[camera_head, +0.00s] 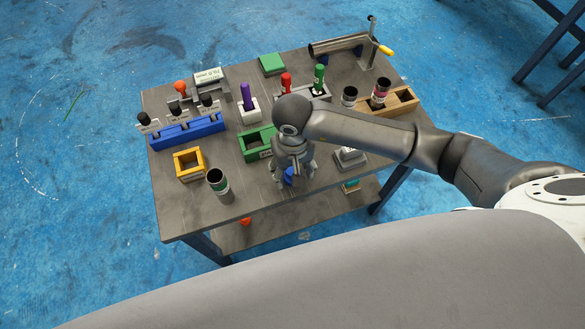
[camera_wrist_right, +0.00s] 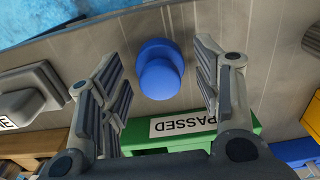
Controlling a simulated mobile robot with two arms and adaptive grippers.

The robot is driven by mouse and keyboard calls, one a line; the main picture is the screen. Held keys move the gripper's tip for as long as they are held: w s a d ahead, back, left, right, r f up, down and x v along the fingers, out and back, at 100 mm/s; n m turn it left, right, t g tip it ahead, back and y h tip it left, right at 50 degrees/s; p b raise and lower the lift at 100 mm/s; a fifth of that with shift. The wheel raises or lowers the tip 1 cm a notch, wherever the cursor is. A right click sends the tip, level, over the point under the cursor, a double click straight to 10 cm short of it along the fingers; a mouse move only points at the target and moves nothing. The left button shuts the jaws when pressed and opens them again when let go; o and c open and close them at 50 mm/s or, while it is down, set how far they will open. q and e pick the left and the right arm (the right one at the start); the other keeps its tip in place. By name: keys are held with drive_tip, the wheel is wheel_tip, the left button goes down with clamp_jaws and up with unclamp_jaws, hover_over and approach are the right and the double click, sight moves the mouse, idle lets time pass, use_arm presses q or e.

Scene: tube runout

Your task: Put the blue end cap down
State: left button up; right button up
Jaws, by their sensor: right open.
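The blue end cap (camera_head: 288,178) is at the front of the grey table (camera_head: 290,211), partly hidden by my right gripper (camera_head: 292,184) above it. In the right wrist view the cap (camera_wrist_right: 160,68) appears to rest on the tabletop, its wider round part away from the camera. My right gripper (camera_wrist_right: 162,90) is open, with one finger on each side of the cap and a visible gap to both. My left gripper is not in view.
A green bin (camera_head: 256,144) labelled PASSED is just behind the cap. A yellow square bin (camera_head: 189,164) and a dark tube (camera_head: 217,183) stand to the left. A grey block (camera_head: 349,158) stands to the right.

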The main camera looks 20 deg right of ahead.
sight(292, 171)
drive_tip(key=shift+r, duration=0.25)
wheel_tip(292, 171, up, 12)
idle(0.4)
drive_tip(key=shift+s+a+f, duration=0.1)
idle(0.3)
